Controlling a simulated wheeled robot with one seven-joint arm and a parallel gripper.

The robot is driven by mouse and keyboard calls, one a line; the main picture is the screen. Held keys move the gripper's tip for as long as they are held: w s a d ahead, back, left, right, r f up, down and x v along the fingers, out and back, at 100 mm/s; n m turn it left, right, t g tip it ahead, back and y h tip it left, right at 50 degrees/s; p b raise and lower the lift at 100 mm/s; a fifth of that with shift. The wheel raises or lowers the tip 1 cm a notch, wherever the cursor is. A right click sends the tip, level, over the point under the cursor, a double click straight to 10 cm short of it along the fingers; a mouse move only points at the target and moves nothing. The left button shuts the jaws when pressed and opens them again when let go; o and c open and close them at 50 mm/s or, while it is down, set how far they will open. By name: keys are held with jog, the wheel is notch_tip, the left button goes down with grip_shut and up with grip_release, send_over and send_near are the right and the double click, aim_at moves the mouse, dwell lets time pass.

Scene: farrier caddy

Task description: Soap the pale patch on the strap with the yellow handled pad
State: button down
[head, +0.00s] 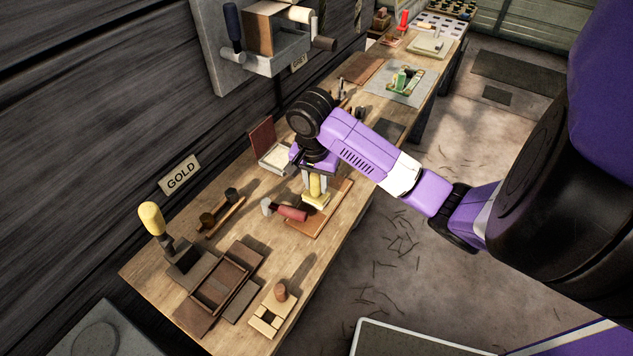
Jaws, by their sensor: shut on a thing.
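My gripper (315,180) points down over the bench and is shut on the upright yellow handle of the pad (315,188). The pad's pale yellow base (317,201) is just above or touching a flat tan-brown strip, seemingly the strap (333,206), which lies along the bench's front edge. I cannot tell whether the base touches it. No pale patch can be made out on the strip; the pad and gripper cover part of it.
A red-handled tool (290,213) lies just left of the pad. An open pale box (275,157) stands behind. A dark wooden tray (222,285), a pale block frame (270,315) and a yellow-topped tool (153,220) occupy the near end of the wooden bench (140,268).

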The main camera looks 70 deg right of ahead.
jog(key=shift+f, duration=0.35)
jog(key=shift+s+d+r, duration=0.1)
jog(key=shift+s+d, duration=0.1)
jog(key=shift+d, duration=0.55)
jog(key=shift+s+d, duration=0.15)
jog(key=shift+d, duration=0.65)
jog(key=shift+s+d+r, duration=0.1)
jog(key=shift+s+d, duration=0.1)
jog(key=shift+d, duration=0.55)
jog(key=shift+w+a+f, duration=0.1)
jog(key=shift+w+a, duration=0.1)
jog(key=shift+a, duration=0.55)
jog(key=shift+w+a+f, duration=0.1)
jog(key=shift+w+a, duration=0.05)
jog(key=shift+a, duration=0.65)
jog(key=shift+w+a, duration=0.2)
jog(key=shift+a, duration=0.55)
jog(key=shift+d, duration=0.1)
jog(key=shift+s+d+p, duration=0.1)
jog(key=shift+s+d, duration=0.1)
jog(key=shift+d, duration=0.55)
jog(key=shift+s+d+p, duration=0.15)
jog(key=shift+s+d, duration=0.05)
jog(key=shift+d, duration=0.5)
jog(key=shift+s+d+p, duration=0.1)
jog(key=shift+s+d, duration=0.1)
jog(key=shift+d, duration=0.55)
